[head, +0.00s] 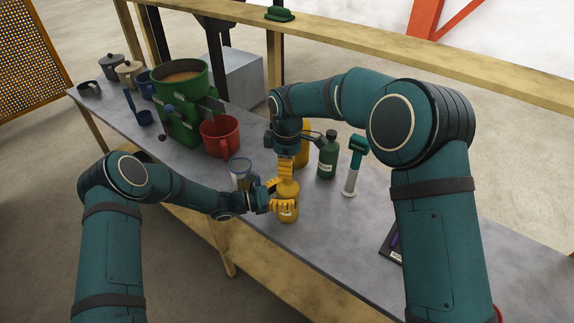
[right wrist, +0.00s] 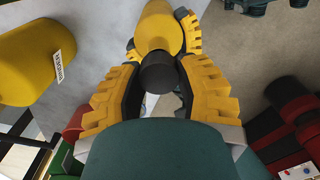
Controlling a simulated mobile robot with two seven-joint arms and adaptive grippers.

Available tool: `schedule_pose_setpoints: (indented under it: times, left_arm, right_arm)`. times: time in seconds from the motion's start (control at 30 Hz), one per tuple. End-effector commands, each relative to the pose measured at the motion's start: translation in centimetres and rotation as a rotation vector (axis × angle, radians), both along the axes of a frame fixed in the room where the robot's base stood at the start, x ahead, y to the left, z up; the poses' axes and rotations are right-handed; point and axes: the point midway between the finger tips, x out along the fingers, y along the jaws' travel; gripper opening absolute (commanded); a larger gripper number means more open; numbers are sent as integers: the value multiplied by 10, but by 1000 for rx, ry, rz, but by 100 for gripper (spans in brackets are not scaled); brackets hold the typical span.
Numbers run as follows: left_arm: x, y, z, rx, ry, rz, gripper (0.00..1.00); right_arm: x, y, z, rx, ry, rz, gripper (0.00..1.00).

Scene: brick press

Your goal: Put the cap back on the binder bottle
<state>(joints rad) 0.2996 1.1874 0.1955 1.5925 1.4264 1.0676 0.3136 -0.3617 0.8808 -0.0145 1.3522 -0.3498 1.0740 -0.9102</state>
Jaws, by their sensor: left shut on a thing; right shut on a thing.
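A yellow bottle (head: 288,214) with a pale label stands upright near the front edge of the grey table. My left gripper (head: 279,205) is shut around its side, reaching in from the left. My right gripper (head: 284,173) points down from above at the bottle's top and hides its neck. In the right wrist view, my right gripper (right wrist: 158,75) is shut on a dark round cap (right wrist: 158,76). The cap is in line with the yellow bottle (right wrist: 160,24). I cannot tell whether the cap touches the neck or whether the bottle rests on the table.
Another yellow bottle (head: 304,143), labelled in the right wrist view (right wrist: 28,62), stands behind my right gripper. A green bottle (head: 327,157) and teal-and-white tool (head: 354,166) stand right. A clear beaker (head: 240,172), red mug (head: 220,136) and green press (head: 178,122) stand left.

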Motion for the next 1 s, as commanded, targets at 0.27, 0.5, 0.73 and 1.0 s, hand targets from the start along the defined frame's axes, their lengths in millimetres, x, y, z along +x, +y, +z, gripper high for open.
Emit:
schedule_pose_setpoints:
  times: [0.27,0.5,0.73,1.0]
  left_arm:
    - [0,0,0,-1,-1,0,25]
    - [0,0,0,-1,-1,0,25]
    - [0,0,1,-1,-1,0,25]
    - [0,0,1,-1,-1,0,25]
  right_arm:
    - [0,0,-14,0,3,-1,25]
    - [0,0,-18,0,2,-1,25]
    - [0,0,-17,0,2,-1,25]
    - [0,0,-19,0,2,-1,25]
